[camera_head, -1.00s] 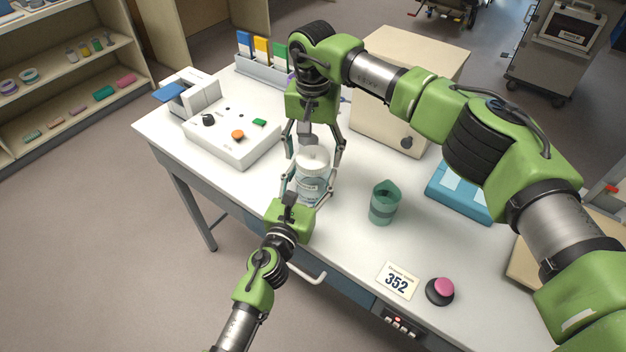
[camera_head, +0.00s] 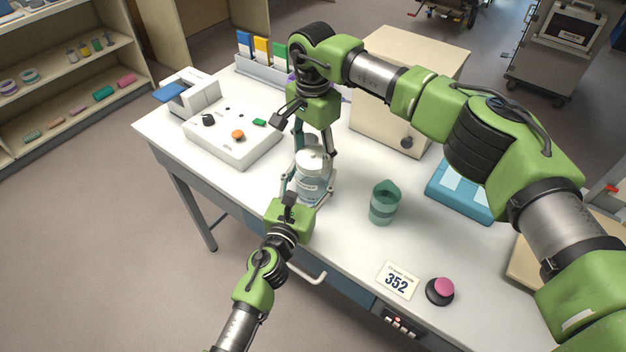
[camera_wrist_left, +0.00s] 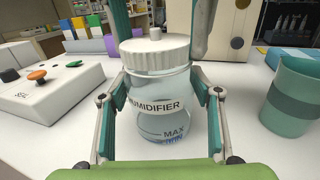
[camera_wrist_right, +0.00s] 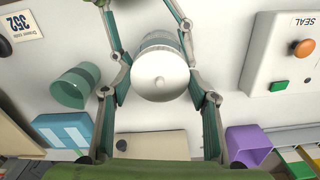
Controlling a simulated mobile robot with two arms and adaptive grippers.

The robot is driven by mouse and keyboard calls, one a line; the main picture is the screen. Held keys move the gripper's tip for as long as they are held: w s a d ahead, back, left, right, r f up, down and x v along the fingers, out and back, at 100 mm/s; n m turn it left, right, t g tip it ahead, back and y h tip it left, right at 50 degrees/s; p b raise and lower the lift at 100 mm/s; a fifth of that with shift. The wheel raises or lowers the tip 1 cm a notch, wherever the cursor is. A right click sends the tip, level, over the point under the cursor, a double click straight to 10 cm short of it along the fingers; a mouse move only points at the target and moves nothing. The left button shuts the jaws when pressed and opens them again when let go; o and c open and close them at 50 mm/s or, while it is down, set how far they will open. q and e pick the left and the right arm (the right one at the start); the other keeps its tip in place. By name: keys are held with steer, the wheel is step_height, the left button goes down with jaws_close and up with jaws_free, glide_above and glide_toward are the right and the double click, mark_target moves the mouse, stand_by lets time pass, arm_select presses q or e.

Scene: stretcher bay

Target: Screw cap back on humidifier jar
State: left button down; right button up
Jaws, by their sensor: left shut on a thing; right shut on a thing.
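The humidifier jar (camera_head: 314,187) is a clear labelled jar standing upright on the white table; it also shows in the left wrist view (camera_wrist_left: 160,118). Its white ribbed cap (camera_head: 313,161) sits level on the jar's mouth; how far it is threaded cannot be told. My left gripper (camera_wrist_left: 160,90) is shut on the jar body from the front. My right gripper (camera_wrist_right: 160,78) comes down from above and is shut on the cap (camera_wrist_right: 160,75), one finger on either side. Its fingers partly hide the cap in the head view.
A green cup (camera_head: 384,203) stands right of the jar. A white sealing machine (camera_head: 232,135) is at left, a beige box (camera_head: 440,68) behind. A blue case (camera_head: 462,190), a number card (camera_head: 397,281) and a pink button (camera_head: 443,288) lie right. The front table is clear.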

steer(key=m, duration=0.5)
steer(key=shift+m, duration=0.4)
steer(key=m, duration=1.2)
steer(key=shift+m, duration=0.3)
steer(key=m, duration=0.9)
arm_select(q)
steer(key=shift+d, duration=0.1)
arm_select(e)
steer(key=m, duration=0.5)
steer(key=shift+m, duration=0.3)
steer(key=m, duration=0.4)
steer(key=o, duration=1.3)
steer(key=shift+f, duration=0.1)
